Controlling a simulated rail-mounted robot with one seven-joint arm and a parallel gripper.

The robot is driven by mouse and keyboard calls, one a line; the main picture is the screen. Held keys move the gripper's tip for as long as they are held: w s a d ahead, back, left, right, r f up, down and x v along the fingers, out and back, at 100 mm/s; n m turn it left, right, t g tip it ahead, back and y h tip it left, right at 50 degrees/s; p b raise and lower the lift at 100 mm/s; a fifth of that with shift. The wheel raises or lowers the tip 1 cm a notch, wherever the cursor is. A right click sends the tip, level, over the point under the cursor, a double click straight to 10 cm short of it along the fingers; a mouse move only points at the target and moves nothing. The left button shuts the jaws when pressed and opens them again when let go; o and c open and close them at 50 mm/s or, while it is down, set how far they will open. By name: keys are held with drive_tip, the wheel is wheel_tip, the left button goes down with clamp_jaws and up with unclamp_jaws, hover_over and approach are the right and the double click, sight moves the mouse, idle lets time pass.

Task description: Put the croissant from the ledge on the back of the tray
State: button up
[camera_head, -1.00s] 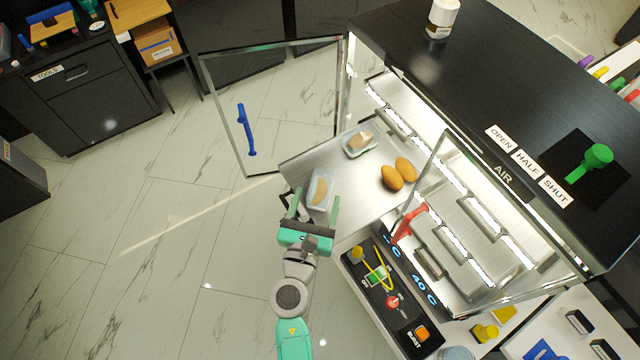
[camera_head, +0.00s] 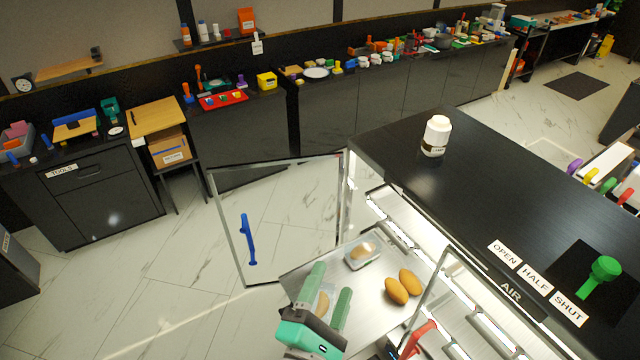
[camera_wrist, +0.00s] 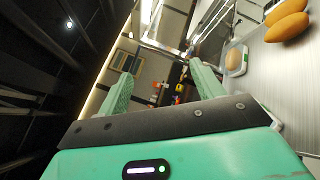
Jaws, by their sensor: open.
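I cannot make out a clear croissant or say which surface is the ledge. The metal tray (camera_head: 367,296) juts from the open glass cabinet. Two golden-brown oval breads (camera_head: 397,289) lie on it; they also show in the wrist view (camera_wrist: 286,22). Behind them is a clear tub (camera_head: 363,254) with a pale tan item inside; the tub also shows in the wrist view (camera_wrist: 236,58). A second tub (camera_head: 323,299) with a tan item is partly hidden behind my gripper (camera_head: 332,279). My gripper is open, over the tray's left part. In the wrist view, nothing is between its fingers (camera_wrist: 162,70).
The glass door (camera_head: 275,220) with a blue handle stands open at left. A glass panel with a red handle (camera_head: 418,338) is right of the tray. A white jar (camera_head: 436,136) stands on the black cabinet top. Counters with many items line the back wall.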

wheel_tip(320, 180, up, 13)
drive_tip(key=d+m+t, duration=0.1)
drive_tip(key=d+m, duration=0.1)
drive_tip(key=m, duration=0.6)
drive_tip(key=s+a+r+m+t+y, duration=0.1)
drive_tip(key=s+r+m+y, duration=0.1)
drive_tip(key=r, duration=0.6)
drive_tip(key=s+a+r+m+t+y, duration=0.1)
drive_tip(key=s+r+m+t+y, duration=0.1)
drive_tip(key=s+r+m, duration=0.2)
drive_tip(key=s+a+r+m+t+y, duration=0.1)
drive_tip(key=s+r+m, duration=0.3)
drive_tip(key=r, duration=0.8)
drive_tip(key=m+t+y, duration=0.1)
drive_tip(key=m, duration=0.1)
drive_tip(key=shift+a+m, duration=0.15)
drive_tip(key=shift+m, duration=0.15)
